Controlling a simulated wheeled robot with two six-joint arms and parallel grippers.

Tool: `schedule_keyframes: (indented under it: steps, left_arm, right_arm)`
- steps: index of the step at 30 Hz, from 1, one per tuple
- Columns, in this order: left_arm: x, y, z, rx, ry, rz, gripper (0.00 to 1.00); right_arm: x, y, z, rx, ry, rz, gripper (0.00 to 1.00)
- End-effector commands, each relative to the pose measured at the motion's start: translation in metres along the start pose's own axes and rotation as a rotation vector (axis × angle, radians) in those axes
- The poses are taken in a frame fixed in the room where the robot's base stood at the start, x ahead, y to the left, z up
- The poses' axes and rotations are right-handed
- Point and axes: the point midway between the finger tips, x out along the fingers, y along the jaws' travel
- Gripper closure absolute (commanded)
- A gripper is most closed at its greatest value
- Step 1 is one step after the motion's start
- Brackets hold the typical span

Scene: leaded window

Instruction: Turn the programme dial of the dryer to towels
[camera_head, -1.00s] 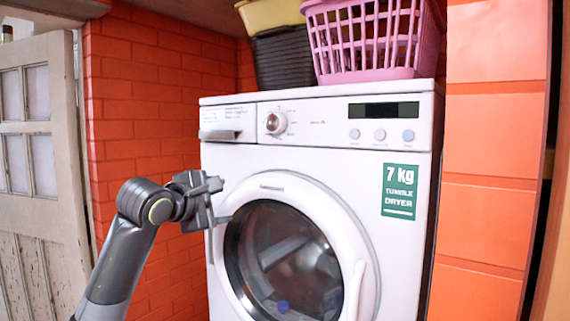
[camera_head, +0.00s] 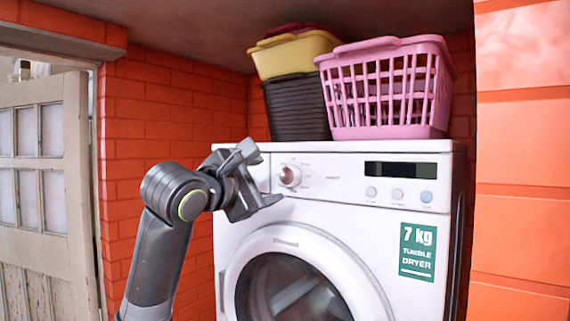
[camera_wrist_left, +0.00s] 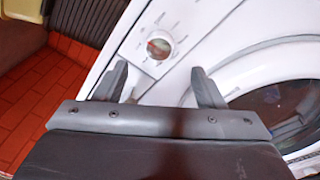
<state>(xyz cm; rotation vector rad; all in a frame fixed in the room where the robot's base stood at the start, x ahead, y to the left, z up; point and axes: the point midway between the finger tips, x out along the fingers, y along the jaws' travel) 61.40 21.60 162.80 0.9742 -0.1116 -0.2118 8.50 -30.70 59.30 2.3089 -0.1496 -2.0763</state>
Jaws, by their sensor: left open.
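The white tumble dryer (camera_head: 345,215) stands against the brick wall. Its programme dial (camera_head: 290,176), a round knob with a reddish and silver face, sits on the upper left of the front panel; small labels around it are too small to read. My left gripper (camera_head: 262,172) is open and empty, just left of the dial in the head view. In the left wrist view the dial (camera_wrist_left: 159,47) lies beyond and between the two open fingers (camera_wrist_left: 162,80), apart from them. The drawer at the panel's left is mostly hidden by my gripper. My right gripper is not in view.
The round door (camera_head: 290,290) is below the dial. A pale wooden door (camera_head: 45,200) is at the left.

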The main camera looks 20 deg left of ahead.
Motion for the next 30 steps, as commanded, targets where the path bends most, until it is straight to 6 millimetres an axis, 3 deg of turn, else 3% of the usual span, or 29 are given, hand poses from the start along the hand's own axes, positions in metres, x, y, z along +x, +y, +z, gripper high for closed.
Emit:
schedule_keyframes:
  steps: [1, 6, 12, 26, 30]
  left_arm:
    - [0.012, 0.003, 0.003, -0.005, 0.001, -0.007, 0.36]
    - [0.046, 0.003, 0.003, -0.003, 0.001, -0.005, 0.36]
    - [0.073, 0.002, 0.001, -0.003, 0.001, -0.004, 0.36]
    - [0.085, 0.000, 0.000, 0.001, 0.000, 0.001, 0.36]
    - [0.085, 0.000, 0.000, 0.001, 0.000, 0.000, 0.53]
  right_arm:
    - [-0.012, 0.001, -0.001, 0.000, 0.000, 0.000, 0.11]
    - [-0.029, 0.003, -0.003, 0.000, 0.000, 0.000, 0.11]
    - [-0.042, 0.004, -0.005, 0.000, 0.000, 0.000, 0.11]
    - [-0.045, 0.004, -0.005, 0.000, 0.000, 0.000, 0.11]
    - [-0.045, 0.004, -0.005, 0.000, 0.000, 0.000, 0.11]
